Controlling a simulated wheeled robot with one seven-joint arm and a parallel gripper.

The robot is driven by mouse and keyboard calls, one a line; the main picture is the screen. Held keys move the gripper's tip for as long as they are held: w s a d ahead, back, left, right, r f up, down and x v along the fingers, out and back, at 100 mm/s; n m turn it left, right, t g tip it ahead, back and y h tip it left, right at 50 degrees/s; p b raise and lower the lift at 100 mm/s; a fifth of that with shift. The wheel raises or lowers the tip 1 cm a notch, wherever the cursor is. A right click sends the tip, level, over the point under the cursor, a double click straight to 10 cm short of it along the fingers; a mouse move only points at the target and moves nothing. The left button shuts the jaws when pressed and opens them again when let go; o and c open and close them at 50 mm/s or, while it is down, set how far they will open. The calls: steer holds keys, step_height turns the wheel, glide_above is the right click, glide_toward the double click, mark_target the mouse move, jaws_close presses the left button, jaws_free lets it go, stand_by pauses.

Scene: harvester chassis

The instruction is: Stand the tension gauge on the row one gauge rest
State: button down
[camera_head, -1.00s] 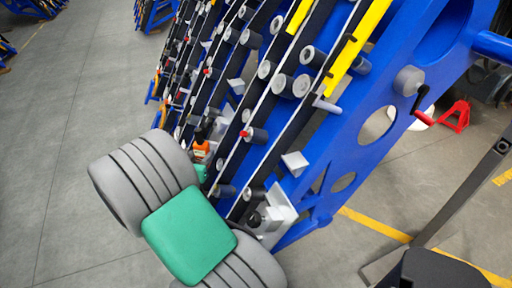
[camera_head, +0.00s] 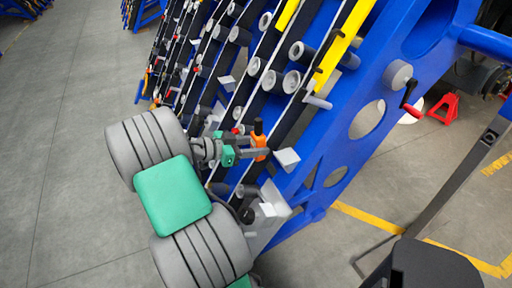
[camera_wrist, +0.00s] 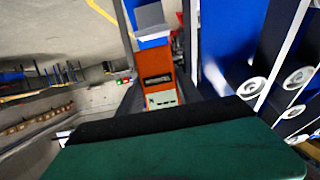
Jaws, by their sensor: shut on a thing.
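The tension gauge (camera_head: 259,139) is orange with a dark top in the head view. My gripper (camera_head: 256,150) is shut on it and holds it up beside the blue harvester frame. In the wrist view the gauge (camera_wrist: 159,82) shows its dark label and pale lower face between my dark fingers. A small grey angled plate (camera_head: 287,159), which looks like the row one gauge rest, sticks out from the nearest row, just right of the gauge. A grey plate (camera_wrist: 150,17) also shows beyond the gauge in the wrist view. I cannot tell whether gauge and plate touch.
The rows carry several grey rollers (camera_head: 291,79) and yellow strips (camera_head: 341,45). Similar grey plates (camera_head: 227,83) stand on rows farther back. A silver bracket (camera_head: 272,207) sits low on the frame. A red stand (camera_head: 443,107) and a dark post (camera_head: 455,180) are at the right.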

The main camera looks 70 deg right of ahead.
steer(key=s+d+b, duration=0.1)
steer(key=s+d, duration=0.2)
steer(key=d, duration=0.1)
steer(key=s+d+b, duration=0.1)
steer(key=s+d, duration=0.3)
steer(key=shift+s+d, duration=0.1)
steer(key=shift+s, duration=0.05)
steer(key=f+b, duration=0.3)
steer(key=shift+s+d, duration=0.15)
steer(key=shift+d, duration=0.1)
steer(key=shift+f+b, duration=0.3)
steer(key=shift+b, duration=0.25)
steer(key=shift+f+b, duration=0.45)
steer(key=shift+b, duration=0.05)
steer(key=c, duration=0.7)
jaws_free()
steer(key=shift+a, duration=0.1)
steer(key=v, duration=0.7)
steer(key=shift+w+a+r+b, duration=0.2)
steer(key=shift+w+a+b, duration=0.05)
steer(key=shift+b, duration=0.05)
